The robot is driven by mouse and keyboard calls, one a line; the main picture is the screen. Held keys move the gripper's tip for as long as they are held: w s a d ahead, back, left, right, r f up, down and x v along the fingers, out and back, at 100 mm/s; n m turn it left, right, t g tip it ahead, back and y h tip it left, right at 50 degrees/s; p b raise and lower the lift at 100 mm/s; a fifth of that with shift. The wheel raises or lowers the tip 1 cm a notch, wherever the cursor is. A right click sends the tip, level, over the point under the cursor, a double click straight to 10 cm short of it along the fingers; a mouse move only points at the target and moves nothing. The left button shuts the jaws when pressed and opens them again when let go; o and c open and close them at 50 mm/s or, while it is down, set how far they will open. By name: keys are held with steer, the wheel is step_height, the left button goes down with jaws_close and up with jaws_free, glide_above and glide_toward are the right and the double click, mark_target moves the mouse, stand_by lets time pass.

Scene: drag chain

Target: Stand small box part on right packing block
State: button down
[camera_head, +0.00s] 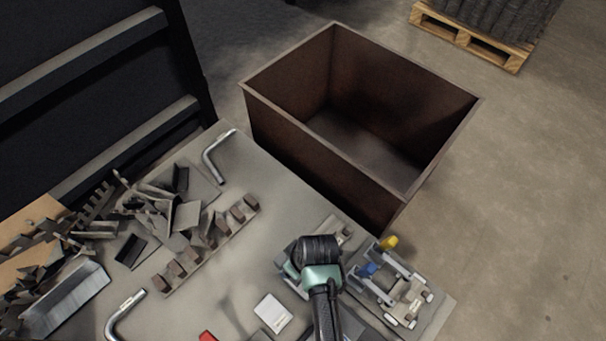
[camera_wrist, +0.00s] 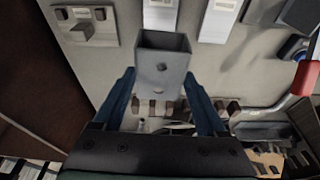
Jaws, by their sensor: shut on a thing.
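The small box part (camera_wrist: 162,70) is a grey, open-ended square metal piece with small holes in its near face. In the wrist view it sits between the two dark fingers of my gripper (camera_wrist: 160,78), which is shut on it. In the head view my wrist hides the fingertips and the part. Two pale blocks, one behind the part (camera_wrist: 160,13) and one to its right (camera_wrist: 219,20), lie on the table beyond the part in the wrist view. One pale block (camera_head: 271,312) shows in the head view, left of my arm. I cannot tell which is the right packing block.
A clamp fixture (camera_head: 395,290) stands right of my gripper on the table. A toothed rack (camera_head: 210,245) and a heap of metal pieces (camera_head: 160,210) lie to the left. A deep brown crate (camera_head: 320,165) stands behind the table. A red handle (camera_wrist: 304,78) shows at right in the wrist view.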

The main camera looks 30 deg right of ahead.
steer(key=shift+s+d+f, duration=0.3)
steer(key=shift+s+f, duration=0.25)
steer(key=shift+f, duration=0.15)
steer(key=shift+s+d+f, duration=0.25)
steer(key=shift+s+f, duration=0.25)
steer(key=shift+f, duration=0.2)
steer(key=shift+f+b, duration=1.95)
steer(key=shift+f, duration=0.65)
steer(key=shift+f, duration=0.55)
jaws_free()
steer(key=shift+s, duration=0.1)
steer(key=p+v, duration=0.4)
steer(key=v, duration=0.9)
steer(key=shift+p, duration=0.4)
steer(key=shift+d, duration=0.1)
